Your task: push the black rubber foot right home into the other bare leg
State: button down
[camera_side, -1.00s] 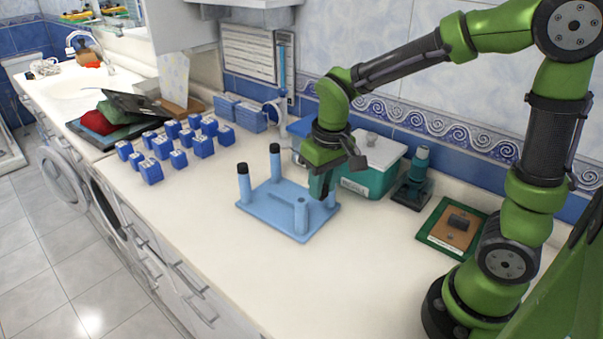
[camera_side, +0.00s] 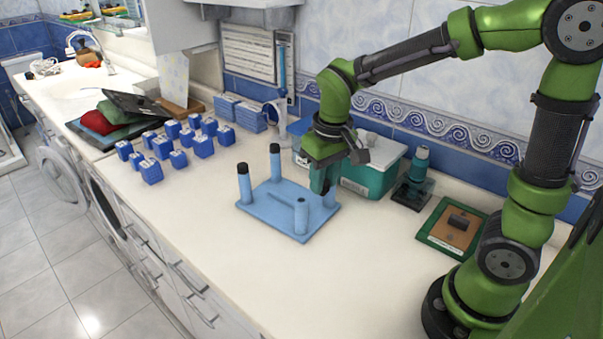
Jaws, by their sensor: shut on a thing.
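The light blue upturned stool (camera_side: 268,213) lies on the counter with its legs pointing up. Its two left legs (camera_side: 244,190) (camera_side: 276,167) carry black rubber feet on top. The front right leg (camera_side: 300,216) stands bare. The back right leg (camera_side: 329,199) rises just below and beside my fingertips, and its top is hidden by them. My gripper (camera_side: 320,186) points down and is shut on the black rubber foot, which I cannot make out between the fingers. I cannot tell whether that foot touches the leg.
A teal box with a white lid (camera_side: 372,170) stands close behind my gripper. A teal microscope-like device (camera_side: 415,178) and a green-framed board with a dark block (camera_side: 456,226) are to the right. Several blue blocks (camera_side: 203,146) stand to the left. The front counter is clear.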

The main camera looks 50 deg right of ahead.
jog(key=w+r, duration=0.2)
jog(key=w, duration=0.4)
jog(key=shift+s+a+f, duration=0.1)
jog(key=shift+s+f, duration=0.05)
jog(key=shift+f, duration=1.3)
jog(key=shift+s+a+f, duration=0.1)
jog(key=shift+s+f, duration=0.05)
jog(key=shift+f, duration=1.3)
jog(key=shift+f, duration=0.1)
jog(key=c, duration=1.6)
grip_release()
grip_shut()
jog(key=shift+f, duration=0.8)
